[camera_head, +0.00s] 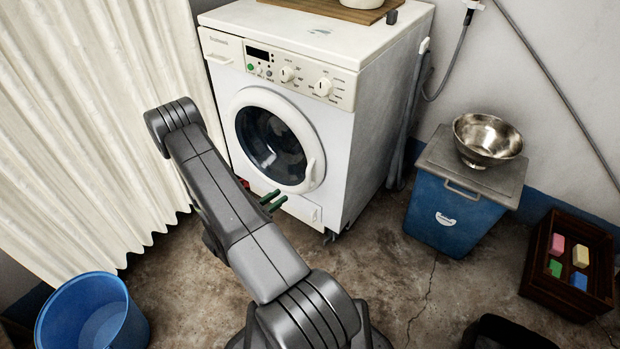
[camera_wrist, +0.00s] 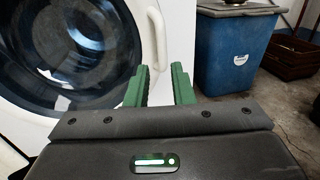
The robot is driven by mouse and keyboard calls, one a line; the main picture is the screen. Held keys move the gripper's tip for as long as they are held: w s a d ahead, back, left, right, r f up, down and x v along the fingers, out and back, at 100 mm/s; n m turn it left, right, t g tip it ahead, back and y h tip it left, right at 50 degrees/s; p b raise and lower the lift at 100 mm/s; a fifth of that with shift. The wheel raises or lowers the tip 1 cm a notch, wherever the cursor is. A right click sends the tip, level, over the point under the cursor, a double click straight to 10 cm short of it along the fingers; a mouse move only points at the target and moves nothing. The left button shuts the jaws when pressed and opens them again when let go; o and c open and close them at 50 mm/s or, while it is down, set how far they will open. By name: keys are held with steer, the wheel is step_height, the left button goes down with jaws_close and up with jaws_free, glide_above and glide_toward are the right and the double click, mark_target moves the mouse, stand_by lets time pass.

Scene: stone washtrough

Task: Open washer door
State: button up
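The white washer (camera_head: 345,120) stands against the back wall. Its round door (camera_head: 272,140) is shut, with dark glass and a white rim, and the door handle (camera_head: 311,173) is on the rim's right side. In the wrist view the door (camera_wrist: 75,45) fills the left side and the handle (camera_wrist: 157,38) stands just beyond my fingers. My gripper (camera_head: 272,202) is low in front of the door's lower right, partly hidden by my arm. In the wrist view its green fingers (camera_wrist: 160,85) are apart with nothing between them. They do not appear to touch the handle.
A blue bin (camera_head: 450,210) with a grey lid and a metal bowl (camera_head: 487,138) stands right of the washer. A dark crate (camera_head: 540,275) with colored blocks is farther right. A blue bucket (camera_head: 85,310) is front left; a pale curtain (camera_head: 90,120) hangs at left.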

mark_target(308, 177)
steer(key=b+x, duration=0.1)
steer(key=x, duration=0.5)
steer(key=b+x, duration=0.1)
steer(key=x, duration=0.6)
steer(key=shift+w+a+r, duration=0.15)
steer(key=shift+w+a, duration=0.05)
steer(key=shift+w, duration=0.05)
steer(key=shift+d, duration=0.15)
steer(key=shift+o, duration=0.2)
steer(key=shift+d, duration=0.15)
jaws_close()
steer(key=shift+s+d, duration=0.1)
